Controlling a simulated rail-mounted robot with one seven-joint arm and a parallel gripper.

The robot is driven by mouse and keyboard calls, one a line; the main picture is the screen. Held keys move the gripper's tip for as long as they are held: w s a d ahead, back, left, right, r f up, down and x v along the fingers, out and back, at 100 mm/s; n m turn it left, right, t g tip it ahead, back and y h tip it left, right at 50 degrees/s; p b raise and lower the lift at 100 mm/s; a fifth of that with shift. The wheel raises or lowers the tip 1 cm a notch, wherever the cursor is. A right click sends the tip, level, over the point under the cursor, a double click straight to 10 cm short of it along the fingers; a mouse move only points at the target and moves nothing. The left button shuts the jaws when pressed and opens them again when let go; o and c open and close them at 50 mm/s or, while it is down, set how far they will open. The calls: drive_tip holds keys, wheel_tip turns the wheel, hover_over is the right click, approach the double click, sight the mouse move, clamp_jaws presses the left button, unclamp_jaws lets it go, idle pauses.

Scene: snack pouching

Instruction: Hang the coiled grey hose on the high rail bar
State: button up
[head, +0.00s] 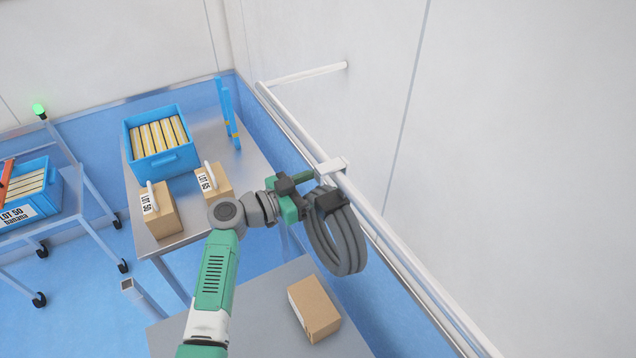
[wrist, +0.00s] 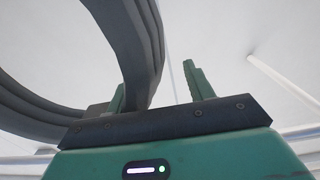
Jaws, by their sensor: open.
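The coiled grey hose (head: 340,243) hangs as a loop, its top beside my gripper (head: 312,190) in the head view. The white high rail bar (head: 368,207) runs along the wall just behind it. I cannot tell whether the coil rests over the bar. My gripper is open. In the wrist view the hose (wrist: 128,45) curves down close to the left finger, within the gap between the fingers of my gripper (wrist: 156,88). The right finger stands apart from the hose. Part of the hose's top is hidden by dark gripper parts in the head view.
Below are a steel table (head: 165,238) with a blue crate (head: 160,165) and cartons, and a lone carton (head: 314,309) on a lower surface. A trolley (head: 84,205) stands left.

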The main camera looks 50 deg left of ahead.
drive_tip(key=v, duration=0.7)
drive_tip(key=shift+s, duration=0.4)
